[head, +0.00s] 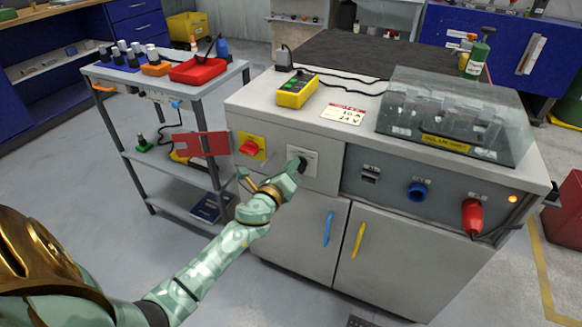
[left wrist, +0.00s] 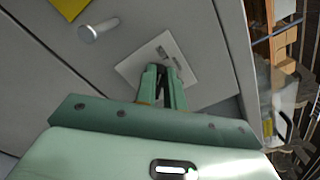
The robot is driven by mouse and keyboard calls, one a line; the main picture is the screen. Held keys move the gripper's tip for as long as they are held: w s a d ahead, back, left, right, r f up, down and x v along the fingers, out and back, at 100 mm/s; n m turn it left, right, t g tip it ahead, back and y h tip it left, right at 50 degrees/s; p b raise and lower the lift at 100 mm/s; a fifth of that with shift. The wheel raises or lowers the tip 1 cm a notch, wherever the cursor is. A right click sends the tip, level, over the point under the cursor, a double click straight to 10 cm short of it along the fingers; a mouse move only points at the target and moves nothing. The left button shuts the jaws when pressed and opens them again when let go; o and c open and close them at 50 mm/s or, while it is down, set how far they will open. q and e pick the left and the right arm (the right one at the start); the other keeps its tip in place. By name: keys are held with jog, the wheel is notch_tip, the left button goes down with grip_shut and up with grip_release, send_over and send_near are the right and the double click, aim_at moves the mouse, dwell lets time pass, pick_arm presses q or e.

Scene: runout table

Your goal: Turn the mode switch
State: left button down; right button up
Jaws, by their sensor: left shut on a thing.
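The mode switch (head: 303,163) is a small black knob on a white labelled plate (head: 308,153) on the cabinet's front panel. My left gripper (head: 296,169) reaches it from the lower left and is shut on the knob. In the left wrist view, the two green fingers (left wrist: 161,84) close around the dark knob in front of the white plate (left wrist: 136,65). The fingers cover most of the knob, so its pointer position cannot be told. My right gripper is in neither view.
A red rotary switch (head: 249,148) on a yellow plate sits left of the white plate. A blue socket (head: 417,191) and a red plug (head: 472,215) are at the right. A red tag-like panel (head: 203,144) hangs by the trolley (head: 185,204). Blue and yellow door handles are below.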

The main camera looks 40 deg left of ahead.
pick_arm(q)
jog(key=shift+f, duration=0.1)
